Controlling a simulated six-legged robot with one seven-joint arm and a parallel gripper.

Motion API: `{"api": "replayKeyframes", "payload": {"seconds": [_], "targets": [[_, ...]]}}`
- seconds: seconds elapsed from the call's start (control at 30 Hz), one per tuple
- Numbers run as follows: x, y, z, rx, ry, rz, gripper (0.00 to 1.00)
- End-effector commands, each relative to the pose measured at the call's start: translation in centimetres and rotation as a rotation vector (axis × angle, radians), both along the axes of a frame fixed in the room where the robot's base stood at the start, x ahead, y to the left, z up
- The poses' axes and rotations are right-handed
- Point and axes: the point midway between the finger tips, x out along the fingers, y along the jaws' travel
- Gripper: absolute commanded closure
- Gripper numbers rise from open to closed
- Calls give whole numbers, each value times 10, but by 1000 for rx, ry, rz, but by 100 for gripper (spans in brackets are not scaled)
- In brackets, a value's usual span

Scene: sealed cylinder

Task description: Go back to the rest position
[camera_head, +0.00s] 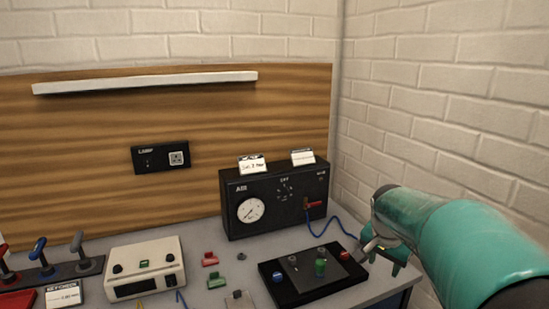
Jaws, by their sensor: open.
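My gripper (383,247) is at the right of the head view, at the end of my teal arm. It is open, and nothing shows between its fingers. It is just right of a black board (298,289) on the bench, near the board's red knob (345,256). The board also bears a green knob (320,267) and a blue knob (278,277). Whether the fingertips touch anything is hard to tell.
A black box with a gauge (272,203) stands at the back, with a red lever (313,204) and a blue cable (333,221). A cream device (146,268), several levers (40,252) and small coloured pieces (210,259) occupy the bench. A brick wall (440,110) rises at right.

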Motion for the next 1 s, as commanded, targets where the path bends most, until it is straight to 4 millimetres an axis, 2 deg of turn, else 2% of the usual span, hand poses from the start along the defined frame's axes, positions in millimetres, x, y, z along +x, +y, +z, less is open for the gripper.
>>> {"api": "replayKeyframes", "payload": {"seconds": [0.1,0.3,0.5,0.7,0.83,1.0], "targets": [[-30,13,16,24,-18,86,53],[-92,44,36,36,-53,283,53],[-154,72,44,6,-90,478,53],[-212,95,38,-63,-120,661,53],[-236,104,30,-105,-129,742,53],[-247,107,25,-128,-129,781,53]]}}
